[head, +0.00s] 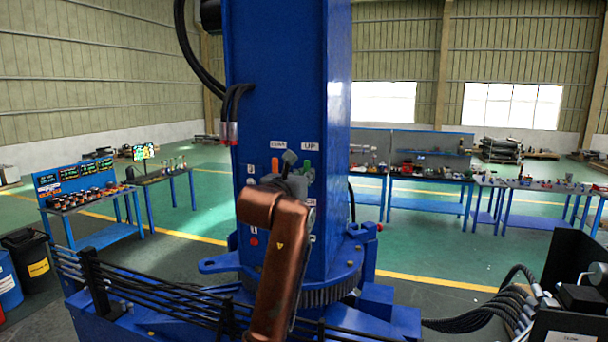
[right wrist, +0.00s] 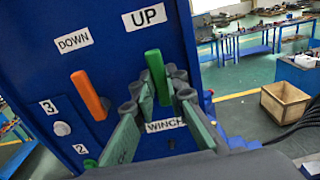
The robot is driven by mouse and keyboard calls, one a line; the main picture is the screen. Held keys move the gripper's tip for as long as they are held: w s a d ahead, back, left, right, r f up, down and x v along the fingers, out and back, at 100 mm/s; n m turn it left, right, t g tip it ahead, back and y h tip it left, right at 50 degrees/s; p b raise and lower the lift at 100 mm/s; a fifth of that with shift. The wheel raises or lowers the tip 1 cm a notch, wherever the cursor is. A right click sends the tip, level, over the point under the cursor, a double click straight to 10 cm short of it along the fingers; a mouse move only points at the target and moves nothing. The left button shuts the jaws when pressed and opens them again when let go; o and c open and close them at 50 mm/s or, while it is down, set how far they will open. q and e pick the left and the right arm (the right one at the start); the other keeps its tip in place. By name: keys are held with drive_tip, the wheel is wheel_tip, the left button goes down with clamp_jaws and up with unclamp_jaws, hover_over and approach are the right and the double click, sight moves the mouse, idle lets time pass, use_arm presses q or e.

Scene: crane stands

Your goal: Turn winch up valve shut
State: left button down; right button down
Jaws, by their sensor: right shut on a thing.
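The winch up valve is the green lever (right wrist: 155,75) under the UP label (right wrist: 145,18) on the blue crane column. It stands nearly upright, leaning slightly, in the right wrist view, and its green top (head: 307,166) also shows in the head view. My right gripper (right wrist: 160,92) is shut on this green lever, with fingers on both sides of its lower part. In the head view my right gripper (head: 290,170) covers part of the panel. The lever's base is hidden by the fingers. My left gripper is not in view.
An orange lever (right wrist: 89,96) under the DOWN label (right wrist: 73,40) stands close left of the fingers. A WINCH label (right wrist: 165,125) shows between the fingers. A wooden crate (right wrist: 285,102) sits on the floor to the right. Black hoses (head: 475,318) run at lower right.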

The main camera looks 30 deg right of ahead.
drive_tip(key=m+b, duration=0.2)
drive_tip(key=m, duration=0.1)
drive_tip(key=s+m+b, duration=0.1)
drive_tip(key=m+b, duration=0.1)
drive_tip(key=m, duration=0.1)
drive_tip(key=s+d+m+b, duration=0.1)
drive_tip(key=m+b, duration=0.2)
drive_tip(key=shift+f+m+t, duration=0.15)
drive_tip(key=shift+m+t, duration=0.15)
drive_tip(key=shift+m, duration=0.1)
drive_tip(key=m, duration=0.1)
drive_tip(key=m+b, duration=0.1)
drive_tip(key=f+m, duration=0.1)
drive_tip(key=shift+s+d+m+b, duration=0.15)
drive_tip(key=shift+d+m+b, duration=0.15)
drive_tip(key=shift+b, duration=0.1)
drive_tip(key=m, duration=0.1)
drive_tip(key=f+m+b, duration=0.1)
drive_tip(key=m, duration=0.1)
drive_tip(key=shift+s+d, duration=0.1)
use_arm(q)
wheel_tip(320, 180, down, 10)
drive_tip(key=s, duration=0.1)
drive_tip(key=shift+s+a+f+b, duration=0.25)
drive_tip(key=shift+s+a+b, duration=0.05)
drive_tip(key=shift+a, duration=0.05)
use_arm(e)
drive_tip(key=shift+f+m, duration=0.25)
drive_tip(key=shift+m, duration=0.55)
drive_tip(key=shift+f, duration=0.15)
